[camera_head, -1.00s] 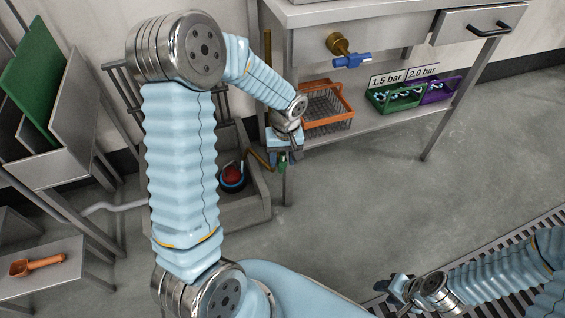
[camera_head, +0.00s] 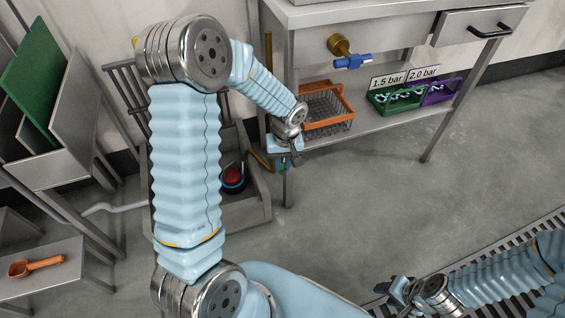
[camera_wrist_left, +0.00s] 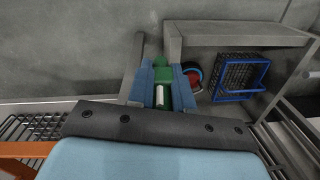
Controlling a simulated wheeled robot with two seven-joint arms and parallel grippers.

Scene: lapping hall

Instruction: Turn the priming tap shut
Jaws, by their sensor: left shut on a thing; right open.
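A green tap handle, which I take to be the priming tap (camera_wrist_left: 160,72), sits between the blue fingers of my left gripper (camera_wrist_left: 162,88) in the left wrist view. In the head view my left gripper (camera_head: 285,157) is low by the near left leg of the steel table, and only a bit of green shows beneath it. It is shut on the handle. A brass-coloured pipe (camera_head: 260,161) runs just left of it. The tap's body is mostly hidden, so its setting cannot be told. My right gripper (camera_head: 397,290) is open and empty at lower right.
A grey basin (camera_head: 255,212) with a red round thing (camera_head: 233,177) lies left of the gripper. A blue-handled brass tap (camera_head: 350,61) is on the table front. The shelf bears an orange basket (camera_head: 327,120) and green (camera_head: 395,98) and purple trays (camera_head: 438,91). Floor at right is clear.

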